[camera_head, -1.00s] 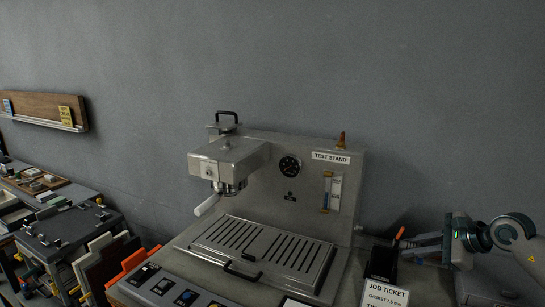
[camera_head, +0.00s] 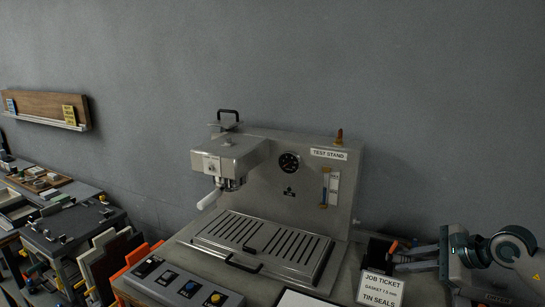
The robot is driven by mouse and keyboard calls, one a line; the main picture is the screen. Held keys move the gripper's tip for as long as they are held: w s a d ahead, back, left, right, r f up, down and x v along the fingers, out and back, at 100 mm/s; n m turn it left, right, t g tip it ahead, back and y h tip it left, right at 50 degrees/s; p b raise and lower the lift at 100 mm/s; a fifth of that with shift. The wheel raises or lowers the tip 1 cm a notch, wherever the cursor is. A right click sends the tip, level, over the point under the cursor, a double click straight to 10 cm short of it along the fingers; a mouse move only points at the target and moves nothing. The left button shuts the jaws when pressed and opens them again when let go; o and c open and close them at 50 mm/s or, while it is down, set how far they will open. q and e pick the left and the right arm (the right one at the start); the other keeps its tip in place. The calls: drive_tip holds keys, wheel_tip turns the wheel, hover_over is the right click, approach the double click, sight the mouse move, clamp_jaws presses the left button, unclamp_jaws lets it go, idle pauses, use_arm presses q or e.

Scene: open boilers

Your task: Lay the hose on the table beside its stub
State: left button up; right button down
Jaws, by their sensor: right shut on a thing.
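My right gripper (camera_head: 420,256) is at the lower right, low over the bench and right of the test stand (camera_head: 275,185). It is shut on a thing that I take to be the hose. A small orange end (camera_head: 393,246) shows at the fingertips; its length is hidden or too small to make out, and I cannot tell if it touches the table. A small stub-like fitting (camera_head: 356,221) sticks out at the stand's right side, left of the gripper; I cannot be sure it is the hose's stub. My left gripper is not in view.
A job ticket card (camera_head: 381,288) and a black holder (camera_head: 376,252) stand close to the right gripper's fingertips. A button panel (camera_head: 180,286) lies in front of the stand's drip tray (camera_head: 262,245). A cluttered bench (camera_head: 70,228) is at the left.

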drive_tip(key=s+a+f+n, duration=0.1)
drive_tip(key=s+a, duration=0.3)
drive_tip(key=s, duration=0.1)
drive_tip(key=s+a+f+n+g+y, duration=0.1)
drive_tip(key=s+a, duration=0.4)
drive_tip(key=s, duration=0.1)
drive_tip(key=s+a+f+g+y, duration=0.1)
drive_tip(key=s+a+f, duration=0.1)
drive_tip(key=s+a, duration=0.2)
drive_tip(key=shift+s+a+n, duration=0.2)
drive_tip(key=shift+s+n, duration=0.2)
drive_tip(key=shift+s, duration=0.4)
drive_tip(key=shift+d, duration=0.1)
